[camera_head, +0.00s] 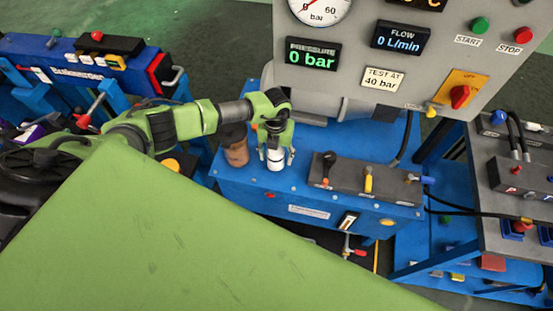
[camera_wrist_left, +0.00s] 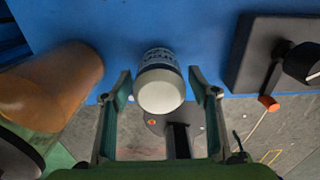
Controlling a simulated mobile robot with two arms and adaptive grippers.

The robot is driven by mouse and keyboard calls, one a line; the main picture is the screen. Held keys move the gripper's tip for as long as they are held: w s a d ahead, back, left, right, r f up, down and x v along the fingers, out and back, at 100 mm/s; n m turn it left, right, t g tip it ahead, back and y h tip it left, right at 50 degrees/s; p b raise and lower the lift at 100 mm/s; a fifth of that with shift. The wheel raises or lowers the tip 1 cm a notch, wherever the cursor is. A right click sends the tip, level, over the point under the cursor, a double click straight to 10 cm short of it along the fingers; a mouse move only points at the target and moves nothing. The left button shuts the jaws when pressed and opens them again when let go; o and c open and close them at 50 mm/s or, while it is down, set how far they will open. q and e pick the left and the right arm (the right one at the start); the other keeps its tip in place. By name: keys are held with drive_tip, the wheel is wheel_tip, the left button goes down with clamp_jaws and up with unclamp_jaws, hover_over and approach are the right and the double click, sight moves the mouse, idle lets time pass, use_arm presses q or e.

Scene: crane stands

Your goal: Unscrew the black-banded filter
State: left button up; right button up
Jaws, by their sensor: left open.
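In the left wrist view the white filter (camera_wrist_left: 160,88) shows a pale rounded end and a dark bluish band with lettering; I cannot tell if this band is black. My left gripper (camera_head: 276,155) is over it, with its green-padded fingers open on both sides. In the left wrist view my left gripper (camera_wrist_left: 159,80) shows gaps between filter and fingers. A brown cylinder (camera_head: 236,152) stands just left of it, partly behind my arm. My right gripper is not in view.
A dark valve block (camera_head: 365,181) with small levers stands right of the filter on the blue stand (camera_head: 240,186). A grey panel (camera_head: 350,85) with gauge and displays rises behind. A large green surface (camera_head: 180,240) covers the lower left. Another blue stand (camera_head: 85,62) is at the upper left.

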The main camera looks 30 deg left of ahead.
use_arm(q)
drive_tip(key=shift+m, duration=0.7)
drive_tip(key=m+b, duration=0.2)
drive_tip(key=m, duration=0.1)
drive_tip(key=shift+f, duration=0.15)
drive_tip(key=shift+m, duration=1)
drive_tip(key=shift+b, duration=0.3)
drive_tip(key=shift+r, duration=0.2)
drive_tip(key=c, duration=1.3)
drive_tip(key=shift+o, duration=0.2)
drive_tip(key=shift+r, duration=0.15)
